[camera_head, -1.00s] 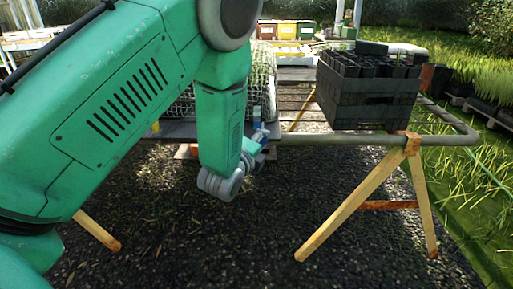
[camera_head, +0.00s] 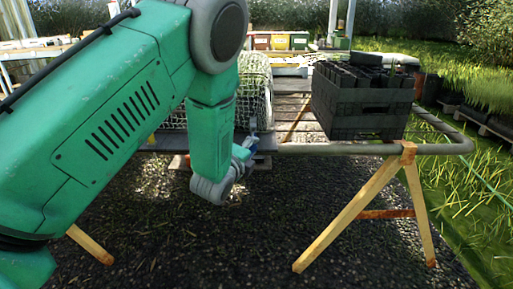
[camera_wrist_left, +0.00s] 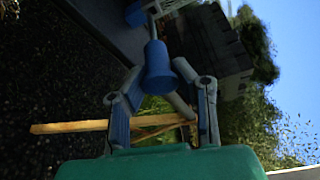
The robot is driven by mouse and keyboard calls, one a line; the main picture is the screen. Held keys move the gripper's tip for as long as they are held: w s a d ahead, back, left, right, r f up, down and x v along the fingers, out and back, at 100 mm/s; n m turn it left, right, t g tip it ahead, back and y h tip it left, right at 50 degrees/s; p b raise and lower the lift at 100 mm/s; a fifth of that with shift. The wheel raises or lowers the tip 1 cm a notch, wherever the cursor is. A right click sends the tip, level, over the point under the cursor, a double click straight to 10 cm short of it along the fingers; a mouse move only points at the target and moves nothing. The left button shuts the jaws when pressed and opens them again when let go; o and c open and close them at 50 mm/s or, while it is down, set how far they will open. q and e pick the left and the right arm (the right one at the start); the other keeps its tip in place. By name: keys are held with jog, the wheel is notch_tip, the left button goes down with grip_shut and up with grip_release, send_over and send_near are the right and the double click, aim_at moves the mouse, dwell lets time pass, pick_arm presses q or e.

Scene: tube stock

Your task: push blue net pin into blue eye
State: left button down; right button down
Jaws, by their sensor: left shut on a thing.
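The blue net pin (camera_wrist_left: 158,66) has a flared blue grip and sits between the fingers of my left gripper (camera_wrist_left: 158,78) in the left wrist view. My left gripper is shut on that grip. A thin metal shank (camera_wrist_left: 152,28) runs from it toward a blue piece (camera_wrist_left: 137,13) at the top edge, which looks like the blue eye. I cannot tell whether the shank is inside it. In the head view my left gripper (camera_head: 246,150) is small and partly hidden by my wrist, at the front edge of the table. My right gripper is not in view.
A netting roll (camera_head: 254,95) lies on the slatted table behind my arm. A black crate of pots (camera_head: 362,113) stands on its right. A metal rail (camera_head: 340,149) on wooden trestles (camera_head: 350,215) runs along the front. The gravel below is clear.

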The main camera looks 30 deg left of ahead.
pick_arm(q)
jog(key=shift+d+r, duration=0.35)
jog(key=shift+d, duration=0.25)
dwell(1.6)
jog(key=shift+w+a+f, duration=0.15)
jog(key=shift+a+f, duration=0.1)
jog(key=shift+a, duration=0.35)
dwell(0.6)
jog(key=shift+w+a+b, duration=0.1)
jog(key=shift+w+a, duration=0.45)
jog(key=shift+w, duration=0.3)
jog(key=shift+w+a+b, duration=0.15)
jog(key=shift+w+a, duration=0.35)
jog(key=shift+w, duration=0.35)
jog(key=shift+w+a+b, duration=0.1)
jog(key=shift+w+a, duration=0.45)
jog(key=shift+w, duration=0.3)
dwell(1.5)
jog(key=c, duration=1.2)
grip_release()
jog(key=shift+f, duration=0.1)
